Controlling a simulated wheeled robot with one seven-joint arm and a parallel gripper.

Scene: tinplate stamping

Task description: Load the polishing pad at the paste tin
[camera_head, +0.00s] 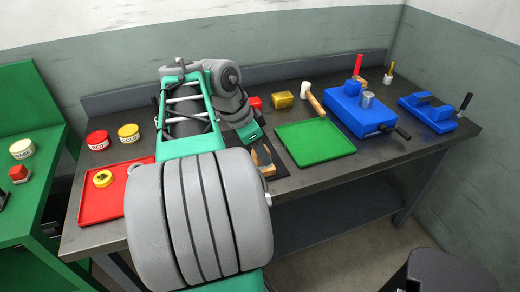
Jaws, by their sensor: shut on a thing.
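My gripper (260,152) is at the middle of the bench, beyond my large grey arm joint, and points down. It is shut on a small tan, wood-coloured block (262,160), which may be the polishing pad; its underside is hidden. The block is over a dark mat (280,168), and I cannot tell whether they touch. A small round yellow tin (103,179) with a darker centre lies on the red tray (98,208) at the left, well away from my gripper. I cannot tell whether it is the paste tin.
Lidded red (97,140) and yellow (129,136) tins stand at the back left. A green tray (315,152) lies empty right of my gripper. A mallet (315,103), a yellow box (282,99), a blue press (350,118) and a blue tool (430,113) stand farther right.

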